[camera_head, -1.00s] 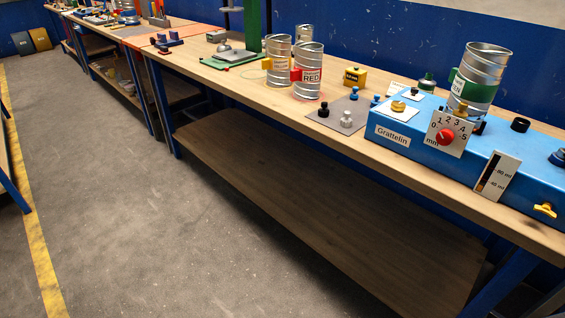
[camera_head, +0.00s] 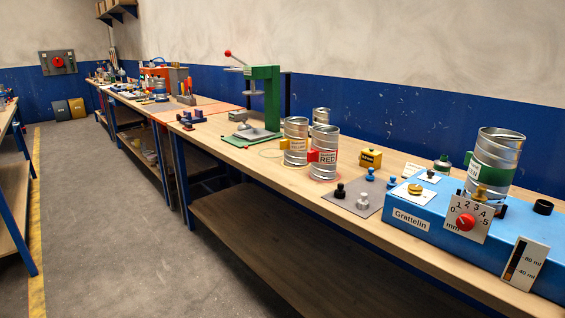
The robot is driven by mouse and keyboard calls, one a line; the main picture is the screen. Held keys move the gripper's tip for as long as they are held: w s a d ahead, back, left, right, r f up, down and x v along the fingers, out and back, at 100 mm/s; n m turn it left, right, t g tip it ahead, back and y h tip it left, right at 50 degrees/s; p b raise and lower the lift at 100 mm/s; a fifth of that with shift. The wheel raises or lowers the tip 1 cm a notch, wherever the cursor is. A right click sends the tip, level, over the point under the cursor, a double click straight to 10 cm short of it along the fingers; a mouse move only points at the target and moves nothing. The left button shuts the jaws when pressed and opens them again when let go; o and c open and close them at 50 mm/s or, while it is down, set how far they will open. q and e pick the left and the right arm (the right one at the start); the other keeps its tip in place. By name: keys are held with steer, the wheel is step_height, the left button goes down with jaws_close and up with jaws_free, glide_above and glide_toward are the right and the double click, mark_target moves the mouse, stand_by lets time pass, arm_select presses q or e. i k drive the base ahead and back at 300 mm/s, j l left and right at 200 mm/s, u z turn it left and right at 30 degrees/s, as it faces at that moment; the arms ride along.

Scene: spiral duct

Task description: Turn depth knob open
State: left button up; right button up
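The depth knob is a round red knob (camera_head: 465,222) on a white dial plate (camera_head: 468,215) marked 0 to 5 and mm. The plate is on the front of the blue Grattelin machine (camera_head: 420,222) at the right of the bench. A metal spiral duct piece (camera_head: 497,160) with a green label stands upright on the machine, behind the dial. The knob's exact setting is too small to read. Neither of my grippers shows in the view.
The wooden bench (camera_head: 235,162) runs from the right to the far left. Spiral duct pieces (camera_head: 324,150), a green press (camera_head: 264,95) and a grey mat (camera_head: 355,197) with small knobs are on it. Grey floor (camera_head: 110,240) lies clear at the left.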

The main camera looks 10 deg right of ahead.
mark_target(465, 221)
steer(key=z, duration=1.05)
